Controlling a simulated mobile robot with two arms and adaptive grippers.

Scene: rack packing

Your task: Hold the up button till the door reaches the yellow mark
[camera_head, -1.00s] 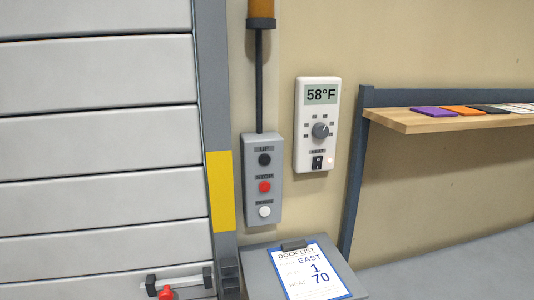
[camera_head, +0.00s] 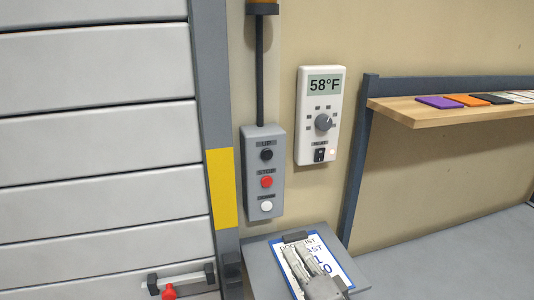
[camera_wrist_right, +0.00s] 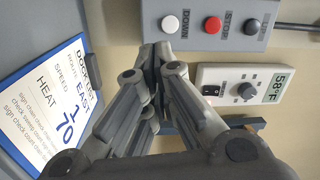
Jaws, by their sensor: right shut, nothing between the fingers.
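The control box (camera_head: 262,200) hangs on the wall with a black button (camera_head: 266,155) on top, a red button (camera_head: 266,181) in the middle and a white button (camera_head: 266,206) at the bottom. In the right wrist view the white one is labelled DOWN and the red one STOP. The grey panelled door (camera_head: 95,140) fills the left; its bottom edge is out of view. The yellow mark (camera_head: 221,188) is on the door frame. My right gripper (camera_head: 291,252) is shut and empty, in front of the clipboard and below the box, touching no button. My left gripper is not in view.
A clipboard (camera_head: 338,270) lies on a grey stand below the box. A thermostat (camera_head: 318,145) reading 58°F is right of the box. A wooden shelf (camera_head: 420,113) with coloured flat items is farther right. A handle bar with a red knob (camera_head: 169,291) is low on the door.

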